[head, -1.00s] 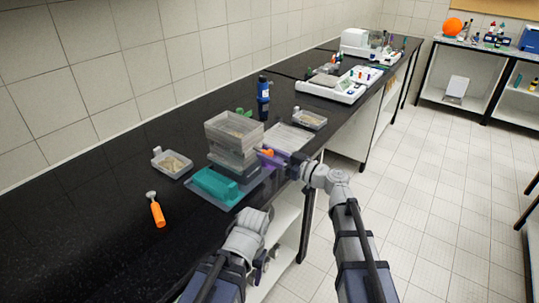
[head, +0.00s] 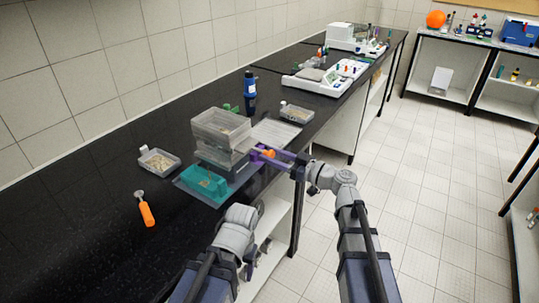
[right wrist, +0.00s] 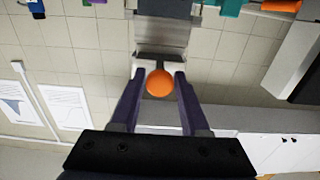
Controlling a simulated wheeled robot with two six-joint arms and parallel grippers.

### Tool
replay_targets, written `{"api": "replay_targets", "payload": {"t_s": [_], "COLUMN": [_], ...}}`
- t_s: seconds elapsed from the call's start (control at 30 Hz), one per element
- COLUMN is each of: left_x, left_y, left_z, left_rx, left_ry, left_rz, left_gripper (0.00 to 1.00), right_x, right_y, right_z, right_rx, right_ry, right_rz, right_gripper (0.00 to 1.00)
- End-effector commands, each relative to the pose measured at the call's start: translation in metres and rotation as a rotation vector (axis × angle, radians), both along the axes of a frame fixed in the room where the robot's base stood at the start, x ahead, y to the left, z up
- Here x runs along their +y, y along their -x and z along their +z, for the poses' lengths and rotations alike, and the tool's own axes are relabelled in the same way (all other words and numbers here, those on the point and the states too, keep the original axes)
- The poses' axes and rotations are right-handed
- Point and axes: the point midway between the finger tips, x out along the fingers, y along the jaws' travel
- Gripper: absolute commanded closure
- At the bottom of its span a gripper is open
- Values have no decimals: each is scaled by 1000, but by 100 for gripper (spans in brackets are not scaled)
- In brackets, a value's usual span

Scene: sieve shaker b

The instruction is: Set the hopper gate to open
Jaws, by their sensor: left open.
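The hopper stack of clear grey boxes (head: 220,130) stands on the bench, with a teal part (head: 203,183) in front. A round orange knob (head: 268,153) is at its right side. My right gripper (head: 262,153) is at this knob, its purple fingers apart on either side. In the right wrist view the orange knob (right wrist: 160,83) sits between the two fingers (right wrist: 160,88), with narrow gaps showing. A grey plate (right wrist: 161,38) lies behind the knob. How far the gate is out cannot be told. My left gripper (head: 252,258) is low beside the bench, open, partly hidden by its arm.
A flat light tray (head: 276,132) lies behind my right gripper. White instruments (head: 325,77) are farther along. The floor on the right is clear.

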Motion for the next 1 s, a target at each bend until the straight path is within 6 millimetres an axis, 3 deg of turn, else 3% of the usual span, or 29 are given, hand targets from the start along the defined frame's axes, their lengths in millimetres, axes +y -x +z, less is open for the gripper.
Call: {"api": "replay_targets", "payload": {"t_s": [0.2, 0.47, 1.0], "left_x": [0, 0, 0], "left_y": [0, 0, 0], "left_z": [0, 0, 0], "left_rx": [0, 0, 0], "left_ry": [0, 0, 0], "left_rz": [0, 0, 0], "left_gripper": [36, 36, 36], "right_x": [0, -2, -59], "right_y": [0, 1, 43], "right_z": [0, 0, 0], "right_rx": [-1, 0, 0], "right_ry": [-1, -1, -1], "right_rz": [0, 0, -2], "right_gripper": [31, 31, 31]}}
